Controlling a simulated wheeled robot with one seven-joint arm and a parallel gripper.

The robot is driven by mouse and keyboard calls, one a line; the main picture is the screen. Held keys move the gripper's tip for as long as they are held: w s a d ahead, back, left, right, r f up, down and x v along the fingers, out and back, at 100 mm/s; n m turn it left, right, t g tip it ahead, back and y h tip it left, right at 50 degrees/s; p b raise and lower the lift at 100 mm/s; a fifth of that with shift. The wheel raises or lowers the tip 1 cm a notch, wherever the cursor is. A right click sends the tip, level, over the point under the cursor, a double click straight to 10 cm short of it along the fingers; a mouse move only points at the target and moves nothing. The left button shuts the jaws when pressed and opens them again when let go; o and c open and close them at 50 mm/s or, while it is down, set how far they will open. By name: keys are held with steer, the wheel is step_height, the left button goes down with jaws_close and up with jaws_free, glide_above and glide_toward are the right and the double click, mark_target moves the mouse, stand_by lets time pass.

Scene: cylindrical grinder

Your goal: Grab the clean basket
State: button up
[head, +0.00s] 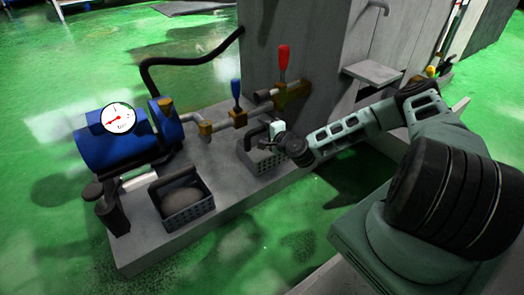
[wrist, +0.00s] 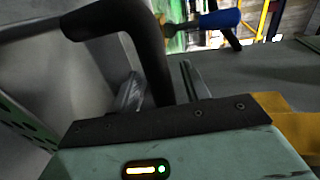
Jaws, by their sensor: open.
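A small grey perforated basket (head: 266,161) stands on the grey base slab, beside the machine's side wall. No contents show in it, though my gripper hides part of it. Its dark handle and pale perforated wall (wrist: 22,138) fill the left of the wrist view. The handle (wrist: 148,50) comes down between my two fingers. My gripper (head: 277,130) is at this basket's handle, and in the wrist view its fingers (wrist: 160,90) are apart, one on each side of the bar. A second basket (head: 188,211), holding a grey-brown mass, stands at the slab's front left.
A blue pump (head: 115,145) with a gauge (head: 118,118) stands at the slab's left. A pipe with a blue-handled valve (head: 237,95) and a red-handled valve (head: 283,62) runs behind the near basket. A dark bottle-like post (head: 112,210) stands at the front left. Green floor lies open in front.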

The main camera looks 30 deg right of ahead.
jaws_close()
steer(key=shift+r, duration=0.1)
steer(key=shift+r, duration=0.15)
